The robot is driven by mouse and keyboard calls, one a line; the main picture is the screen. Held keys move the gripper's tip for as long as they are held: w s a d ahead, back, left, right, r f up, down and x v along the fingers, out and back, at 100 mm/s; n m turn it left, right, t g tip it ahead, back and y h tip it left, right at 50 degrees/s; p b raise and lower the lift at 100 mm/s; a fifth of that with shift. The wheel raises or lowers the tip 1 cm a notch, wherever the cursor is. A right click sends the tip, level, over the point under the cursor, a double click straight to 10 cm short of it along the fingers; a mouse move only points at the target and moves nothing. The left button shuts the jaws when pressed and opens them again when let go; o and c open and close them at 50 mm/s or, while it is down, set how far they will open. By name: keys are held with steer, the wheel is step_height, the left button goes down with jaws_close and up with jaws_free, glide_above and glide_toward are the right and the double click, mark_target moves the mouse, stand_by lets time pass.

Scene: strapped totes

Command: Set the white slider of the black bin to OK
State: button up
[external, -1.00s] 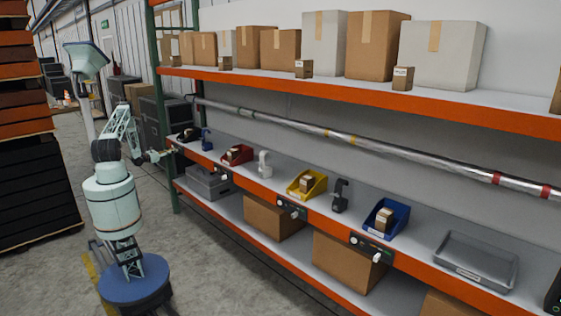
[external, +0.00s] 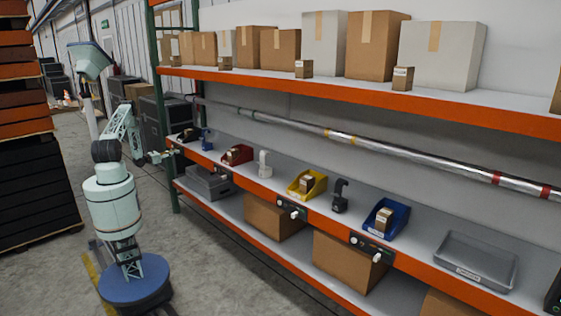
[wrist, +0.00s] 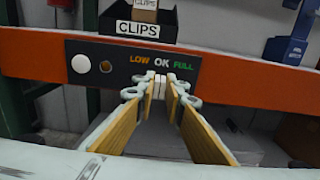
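The black bin (wrist: 140,28), labelled CLIPS, sits on the shelf above a dark panel (wrist: 110,62) with the words LOW, OK and FULL. It also shows at the far left of the shelf in the external view (external: 186,135). The white slider (wrist: 160,92) is at the panel's lower edge, about below the word OK. My gripper (wrist: 162,94) has its two fingers on either side of the slider, with their tips close to it. I cannot tell whether they touch it. In the external view my gripper (external: 175,152) is at the shelf's front edge.
A round white button (wrist: 81,64) and a brownish round spot (wrist: 105,66) are on the panel's left. A blue object (wrist: 285,48) stands to the right. Red (external: 237,154), yellow (external: 307,184) and blue (external: 386,219) bins stand further along the shelf.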

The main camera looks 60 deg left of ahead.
steer(key=o, duration=0.4)
steer(key=shift+s, duration=0.2)
steer(key=shift+s+d, duration=0.4)
steer(key=shift+s, duration=1.5)
steer(key=shift+s+d, duration=0.4)
steer(key=shift+s, duration=1.5)
steer(key=shift+s+d, duration=0.4)
steer(key=shift+s, duration=1.5)
